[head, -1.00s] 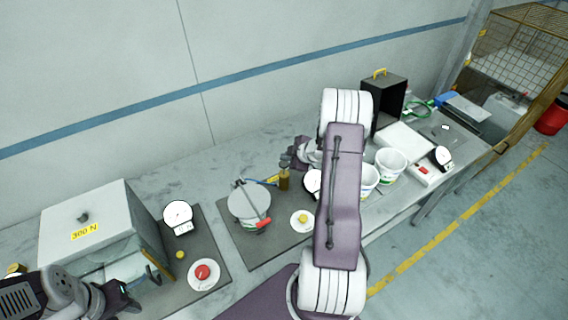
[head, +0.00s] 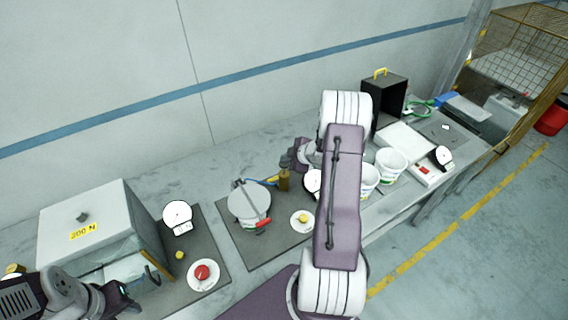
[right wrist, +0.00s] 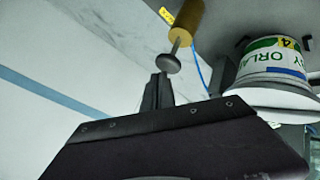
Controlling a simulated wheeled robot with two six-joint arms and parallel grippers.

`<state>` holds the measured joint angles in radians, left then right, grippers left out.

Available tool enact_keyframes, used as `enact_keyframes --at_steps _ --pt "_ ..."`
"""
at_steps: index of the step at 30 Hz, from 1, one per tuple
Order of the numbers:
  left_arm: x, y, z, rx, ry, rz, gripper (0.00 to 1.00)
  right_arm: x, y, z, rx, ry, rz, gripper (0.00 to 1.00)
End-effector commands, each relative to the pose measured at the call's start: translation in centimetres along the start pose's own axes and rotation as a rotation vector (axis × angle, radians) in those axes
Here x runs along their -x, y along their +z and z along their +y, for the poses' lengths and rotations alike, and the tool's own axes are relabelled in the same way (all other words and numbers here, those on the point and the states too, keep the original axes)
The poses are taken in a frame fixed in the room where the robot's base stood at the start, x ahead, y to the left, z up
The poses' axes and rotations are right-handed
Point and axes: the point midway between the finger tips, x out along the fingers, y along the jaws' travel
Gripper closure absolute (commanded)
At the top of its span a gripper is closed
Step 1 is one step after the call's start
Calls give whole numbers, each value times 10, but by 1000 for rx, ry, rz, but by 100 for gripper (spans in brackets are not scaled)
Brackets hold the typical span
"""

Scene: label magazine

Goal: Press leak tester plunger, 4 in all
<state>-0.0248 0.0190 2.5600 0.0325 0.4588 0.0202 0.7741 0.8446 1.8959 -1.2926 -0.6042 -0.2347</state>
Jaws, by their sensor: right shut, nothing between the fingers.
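The leak tester's pump is a brass cylinder (head: 284,183) standing beside a lidded tub (head: 249,203) with a red-handled clamp. In the right wrist view, the same brass cylinder (right wrist: 184,20) appears upside down, with a thin rod and a grey round plunger knob (right wrist: 168,63). The rod shows between the cylinder and the knob. My right gripper (head: 286,164) is shut and empty, just above the pump; its fingertips (right wrist: 159,82) are close to the knob. Whether they touch it is unclear. My left gripper (head: 130,303) is low at the left, away from the pump; its jaws are unclear.
A grey box with a force label (head: 83,230), a dial gauge (head: 177,215) and a red button (head: 202,272) are at the left. A yellow button (head: 303,217) lies near the tub. White tubs (head: 390,163) and a black box (head: 387,100) stand at the right.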

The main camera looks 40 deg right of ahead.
Motion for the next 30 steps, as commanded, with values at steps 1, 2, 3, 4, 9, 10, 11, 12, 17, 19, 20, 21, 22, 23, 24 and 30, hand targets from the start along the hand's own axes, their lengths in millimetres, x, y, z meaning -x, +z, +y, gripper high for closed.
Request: enact_keyframes --at_steps 1,2,3,4,9,10,11,12,17,19,20,21,22,23,24,30 --pt "0 0 0 0 0 0 62 0 0 0 0 0 0 100" --pt "-1 0 0 0 0 0 62 0 0 0 0 0 0 100" --pt "-1 0 0 0 0 0 62 -1 1 -1 0 0 0 100" --pt "-1 0 0 0 0 0 62 -1 1 -1 0 0 0 100" --pt "-3 0 0 0 0 0 62 -3 2 -2 0 0 0 100" --pt "-3 0 0 0 0 0 62 -3 2 -2 0 0 0 100" --pt "-4 0 0 0 0 0 62 -3 2 -2 0 0 0 100" --pt "-4 0 0 0 0 0 62 -4 3 -2 0 0 0 100" --pt "-6 1 0 0 0 0 62 -5 4 -4 0 0 0 100" --pt "-6 1 0 0 0 0 62 -6 4 -4 0 0 0 100" --pt "-7 1 0 0 0 0 62 -6 4 -4 0 0 0 100" --pt "-7 1 0 0 0 0 62 -6 4 -4 0 0 0 100" --pt "-7 1 0 0 0 0 62 -6 5 -5 0 0 0 100" --pt "-8 1 0 0 0 0 62 -7 5 -5 -1 0 0 100" --pt "-8 1 0 0 0 0 62 -7 5 -5 -1 0 0 100" --pt "-10 1 0 0 0 0 62 -9 6 -6 -1 0 -1 100"
